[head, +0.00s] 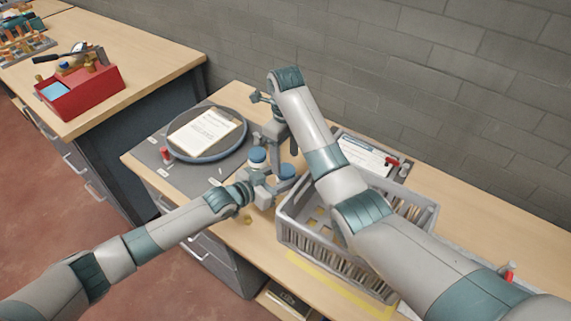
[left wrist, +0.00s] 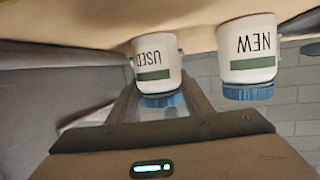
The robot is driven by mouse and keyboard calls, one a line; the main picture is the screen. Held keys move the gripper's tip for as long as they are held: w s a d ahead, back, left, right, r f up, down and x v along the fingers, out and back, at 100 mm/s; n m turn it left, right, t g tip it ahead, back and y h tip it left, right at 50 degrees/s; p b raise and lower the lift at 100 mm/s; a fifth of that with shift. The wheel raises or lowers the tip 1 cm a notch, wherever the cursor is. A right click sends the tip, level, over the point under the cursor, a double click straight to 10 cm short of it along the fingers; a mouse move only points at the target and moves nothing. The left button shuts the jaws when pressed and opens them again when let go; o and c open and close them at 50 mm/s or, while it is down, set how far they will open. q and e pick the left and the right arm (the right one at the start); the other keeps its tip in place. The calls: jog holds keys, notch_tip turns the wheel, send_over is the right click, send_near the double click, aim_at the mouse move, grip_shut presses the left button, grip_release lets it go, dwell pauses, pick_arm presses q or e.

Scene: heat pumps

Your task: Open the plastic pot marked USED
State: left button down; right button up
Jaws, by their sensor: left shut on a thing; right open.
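Two white pots with blue lids stand close together on the workbench. In the left wrist view, which is upside down, the pot marked USED (left wrist: 155,60) is between my left gripper's fingers (left wrist: 165,95). The pot marked NEW (left wrist: 249,50) is beside it, apart from the fingers. In the head view, the USED pot (head: 287,171) is at the tip of my left gripper (head: 274,186), and the NEW pot (head: 257,158) is to its left. My left gripper is shut on the USED pot, whose lid is on. My right gripper (head: 272,138) is open above and behind the pots.
A round grey tray (head: 180,156) with a paper lies on a grey mat left of the pots. A grey slotted crate (head: 300,236) stands to the right, partly under my right arm. A clipboard (head: 362,157) lies behind it. A brick wall closes the back.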

aim_at(286, 170)
jog(key=shift+f, duration=1.75)
jog(key=c, duration=1.1)
jog(key=shift+n, duration=1.7)
jog(key=o, duration=1.2)
jog(key=shift+s, duration=0.1)
jog(key=shift+c, duration=0.2)
jog(key=shift+r, duration=0.1)
